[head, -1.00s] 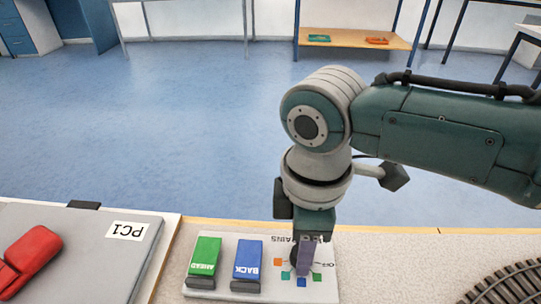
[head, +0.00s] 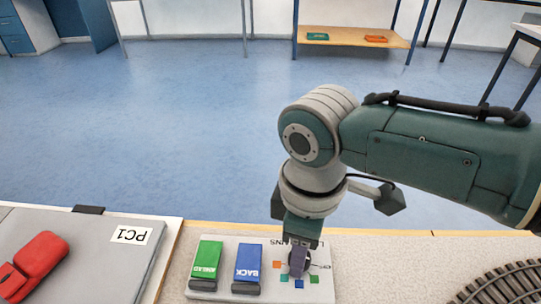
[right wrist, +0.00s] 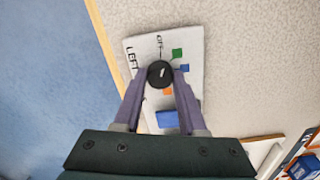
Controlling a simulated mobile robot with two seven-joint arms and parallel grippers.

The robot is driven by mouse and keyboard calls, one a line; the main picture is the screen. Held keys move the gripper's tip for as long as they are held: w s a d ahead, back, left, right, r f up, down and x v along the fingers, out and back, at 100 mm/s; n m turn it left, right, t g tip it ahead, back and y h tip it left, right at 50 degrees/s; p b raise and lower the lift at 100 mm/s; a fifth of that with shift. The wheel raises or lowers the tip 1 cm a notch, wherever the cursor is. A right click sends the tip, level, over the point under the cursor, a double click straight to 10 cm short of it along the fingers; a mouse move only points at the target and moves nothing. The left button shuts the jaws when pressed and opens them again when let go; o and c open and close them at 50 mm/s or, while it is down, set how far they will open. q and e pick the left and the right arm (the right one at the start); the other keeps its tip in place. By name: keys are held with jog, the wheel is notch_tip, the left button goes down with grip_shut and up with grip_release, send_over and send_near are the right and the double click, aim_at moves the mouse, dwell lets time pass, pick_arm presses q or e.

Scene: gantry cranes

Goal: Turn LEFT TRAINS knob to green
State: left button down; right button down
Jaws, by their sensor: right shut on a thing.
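In the head view the right gripper (head: 298,268) hides part of the knob. My left gripper is not in view.
A green AHEAD lever (head: 206,258) and a blue BACK lever (head: 248,262) stand left of the knob. A grey PC1 board (head: 90,245) with a red object (head: 40,258) lies further left. Curved track (head: 505,285) lies at the right.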

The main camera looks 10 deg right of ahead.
jog(key=m+p, duration=0.1)
jog(key=m, duration=0.2)
jog(key=shift+r, duration=0.15)
jog(key=shift+m+p, duration=0.5)
jog(key=shift+m, duration=0.3)
jog(key=shift+c, duration=2.3)
grip_release()
notch_tip(320, 180, up, 8)
jog(key=p, duration=0.4)
jog(key=shift+r, duration=0.2)
jog(key=shift+r+p, duration=0.4)
jog(key=shift+r, duration=0.25)
